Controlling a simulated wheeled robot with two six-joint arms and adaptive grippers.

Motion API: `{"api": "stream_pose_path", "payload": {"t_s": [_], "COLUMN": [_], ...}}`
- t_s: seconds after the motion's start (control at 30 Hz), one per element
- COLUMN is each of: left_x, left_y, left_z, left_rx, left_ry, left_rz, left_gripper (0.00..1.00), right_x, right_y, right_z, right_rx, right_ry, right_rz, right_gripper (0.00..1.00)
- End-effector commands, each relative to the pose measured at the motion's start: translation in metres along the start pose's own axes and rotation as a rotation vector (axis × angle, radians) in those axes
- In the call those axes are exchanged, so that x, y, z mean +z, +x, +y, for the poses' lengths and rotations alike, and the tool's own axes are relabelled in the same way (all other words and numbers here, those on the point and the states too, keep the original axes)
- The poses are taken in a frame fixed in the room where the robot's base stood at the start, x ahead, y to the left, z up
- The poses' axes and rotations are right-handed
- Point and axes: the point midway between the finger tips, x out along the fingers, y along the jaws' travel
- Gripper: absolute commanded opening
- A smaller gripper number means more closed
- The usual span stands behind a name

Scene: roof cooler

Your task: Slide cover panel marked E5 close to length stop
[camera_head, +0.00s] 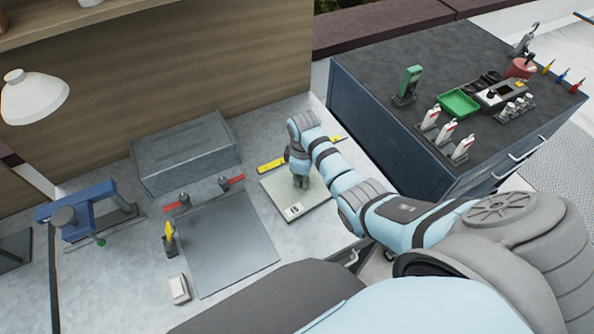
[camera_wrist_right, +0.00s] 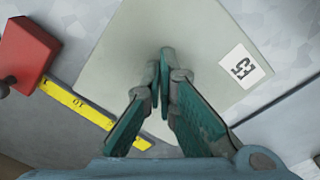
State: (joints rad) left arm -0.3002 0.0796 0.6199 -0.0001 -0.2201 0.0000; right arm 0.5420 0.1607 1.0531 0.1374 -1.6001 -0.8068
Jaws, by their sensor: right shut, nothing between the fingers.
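The pale grey-green cover panel (camera_head: 321,201) lies flat on the bench, with a white label near its front edge. The label reads like E5, turned on its side, in the right wrist view, where the panel (camera_wrist_right: 200,50) fills the middle. My right gripper (camera_head: 301,183) points down over the panel. Its fingers (camera_wrist_right: 165,85) are shut and empty; whether the tips touch the panel is unclear. A red block with a dark knob (camera_wrist_right: 27,52), perhaps the length stop, sits at the end of a yellow scale (camera_wrist_right: 80,104). My left gripper is out of view.
A grey metal plate (camera_head: 222,250) lies left of the panel, with red clamp-like pieces (camera_head: 232,180) behind it. A grey box (camera_head: 187,158) stands at the back. A blue device (camera_head: 85,212) stands left. A dark cabinet (camera_head: 455,90) with bottles and a green tray is at right.

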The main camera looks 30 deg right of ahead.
Motion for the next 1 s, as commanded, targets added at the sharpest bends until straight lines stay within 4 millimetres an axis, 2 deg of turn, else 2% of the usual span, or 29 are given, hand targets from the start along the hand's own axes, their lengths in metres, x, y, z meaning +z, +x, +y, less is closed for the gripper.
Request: {"api": "stream_pose_path", "payload": {"t_s": [0.53,1.0], "left_x": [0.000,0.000], "left_y": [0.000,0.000], "left_z": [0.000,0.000], "left_rx": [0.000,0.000], "left_ry": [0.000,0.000], "left_rz": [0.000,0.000], "left_gripper": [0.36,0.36], "right_x": [0.003,0.017], "right_y": [0.001,0.001], "right_z": [0.002,0.015], "right_rx": [-0.001,0.000], "right_ry": [0.000,0.000], "right_rz": [-0.002,-0.002], "right_gripper": [0.00,0.00]}}
